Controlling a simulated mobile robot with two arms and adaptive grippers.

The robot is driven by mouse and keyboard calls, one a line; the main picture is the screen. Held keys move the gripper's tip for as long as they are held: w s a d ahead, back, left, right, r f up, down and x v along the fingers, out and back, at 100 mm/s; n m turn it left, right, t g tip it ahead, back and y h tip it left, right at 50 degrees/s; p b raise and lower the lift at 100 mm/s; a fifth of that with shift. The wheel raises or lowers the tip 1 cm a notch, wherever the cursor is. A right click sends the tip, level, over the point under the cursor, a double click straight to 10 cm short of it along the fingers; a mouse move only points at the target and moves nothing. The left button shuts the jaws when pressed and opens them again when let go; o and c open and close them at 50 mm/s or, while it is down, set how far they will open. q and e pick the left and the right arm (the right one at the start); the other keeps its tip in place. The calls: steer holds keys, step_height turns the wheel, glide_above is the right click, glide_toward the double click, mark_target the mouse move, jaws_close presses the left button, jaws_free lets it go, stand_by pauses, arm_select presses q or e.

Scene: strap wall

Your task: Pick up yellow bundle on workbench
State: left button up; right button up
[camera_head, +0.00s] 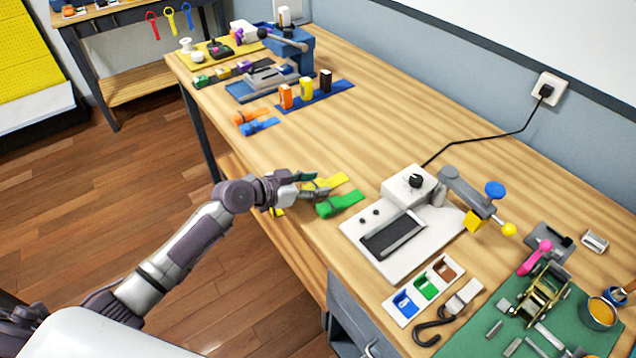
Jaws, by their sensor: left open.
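The yellow bundle (336,182) lies on the wooden workbench (395,137) near its front edge, at the middle of the head view. My left gripper (317,185) is at the bundle's left end, with its fingers open over and around it. The fingers hide part of the bundle, and I cannot tell whether they touch it. A small patch of yellow also shows below the wrist. A green bundle (339,203) lies just in front of the yellow one. My right gripper is not in view.
An orange bundle (250,116) and a blue bundle (259,126) lie farther left. A white device (405,214) with a black cord stands to the right. A green mat (488,322) with metal parts is at the lower right. Bare bench lies behind the bundle.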

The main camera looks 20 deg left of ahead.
arm_select(q)
steer(key=shift+w+d+f, duration=0.15)
steer(key=shift+w+d, duration=0.1)
steer(key=shift+d, duration=0.05)
steer(key=shift+a, duration=0.1)
steer(key=shift+c, duration=0.3)
steer(key=c, duration=0.8)
steer(key=shift+c, duration=0.3)
